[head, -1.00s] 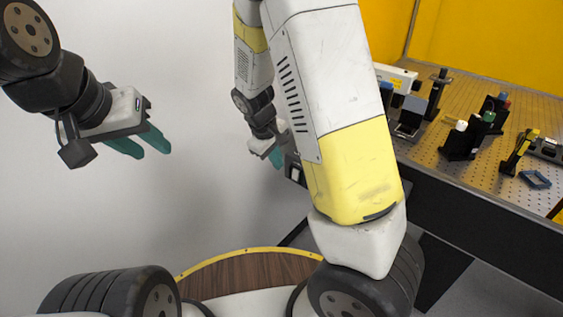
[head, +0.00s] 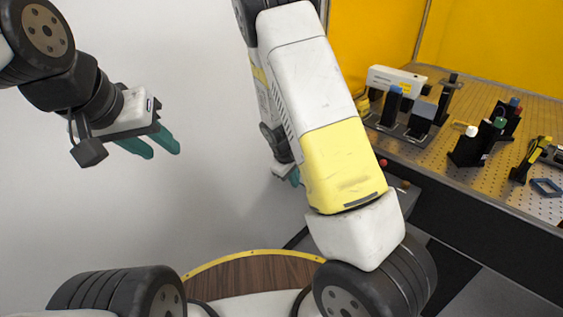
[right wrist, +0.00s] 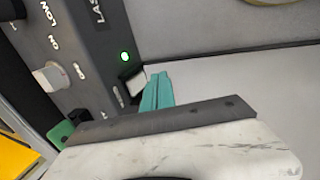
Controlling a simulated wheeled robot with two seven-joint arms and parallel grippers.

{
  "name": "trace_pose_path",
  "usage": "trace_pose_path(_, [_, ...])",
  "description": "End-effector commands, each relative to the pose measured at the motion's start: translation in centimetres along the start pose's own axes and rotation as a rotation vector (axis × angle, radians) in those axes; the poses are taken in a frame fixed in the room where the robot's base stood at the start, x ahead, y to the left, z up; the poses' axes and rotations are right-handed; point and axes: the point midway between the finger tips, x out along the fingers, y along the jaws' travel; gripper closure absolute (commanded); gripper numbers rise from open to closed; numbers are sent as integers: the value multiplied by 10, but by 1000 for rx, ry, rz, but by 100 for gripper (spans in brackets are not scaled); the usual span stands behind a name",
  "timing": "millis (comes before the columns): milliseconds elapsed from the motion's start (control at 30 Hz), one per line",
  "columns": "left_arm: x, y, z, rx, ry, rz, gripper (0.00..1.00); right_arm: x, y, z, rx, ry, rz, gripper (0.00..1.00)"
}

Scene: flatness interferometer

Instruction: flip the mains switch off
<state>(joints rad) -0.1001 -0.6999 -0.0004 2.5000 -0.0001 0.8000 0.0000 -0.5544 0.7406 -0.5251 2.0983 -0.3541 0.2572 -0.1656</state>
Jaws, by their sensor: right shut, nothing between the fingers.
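A dark control box (right wrist: 92,40) with white lettering fills the upper left of the right wrist view. It bears a white knob (right wrist: 47,77), a lit green lamp (right wrist: 125,57) and a pale rocker-like switch (right wrist: 133,83) at its edge; its label is too blurred to read. My right gripper (right wrist: 159,80) is shut and empty, its teal fingertips just right of that switch. Whether they touch it I cannot tell. In the head view my right gripper (head: 294,177) is mostly hidden behind my arm. My left gripper (head: 164,152) is open and empty at the left.
A perforated optical table (head: 470,92) with a white instrument (head: 397,79) and several black mounts stands at the right, before yellow panels (head: 480,40). A red button (head: 383,163) shows near the table's front edge. The space around my left gripper is clear.

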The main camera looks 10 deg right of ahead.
Motion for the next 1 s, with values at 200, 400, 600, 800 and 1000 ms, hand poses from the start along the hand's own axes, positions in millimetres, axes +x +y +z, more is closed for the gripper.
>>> trace_pose_path(200, [0,0,0,0,0,0,64,9,16,0,-1,-2,-2,100])
trace_pose_path(400, [0,0,0,0,0,0,64,10,18,0,-2,-2,-1,100])
trace_pose_path(600, [0,0,0,0,0,0,64,11,19,0,-2,-2,-1,100])
trace_pose_path(800, [0,0,0,0,0,0,64,15,22,0,-2,-1,-1,100])
trace_pose_path(1000, [0,0,0,0,0,0,64,13,23,0,-2,-1,0,100])
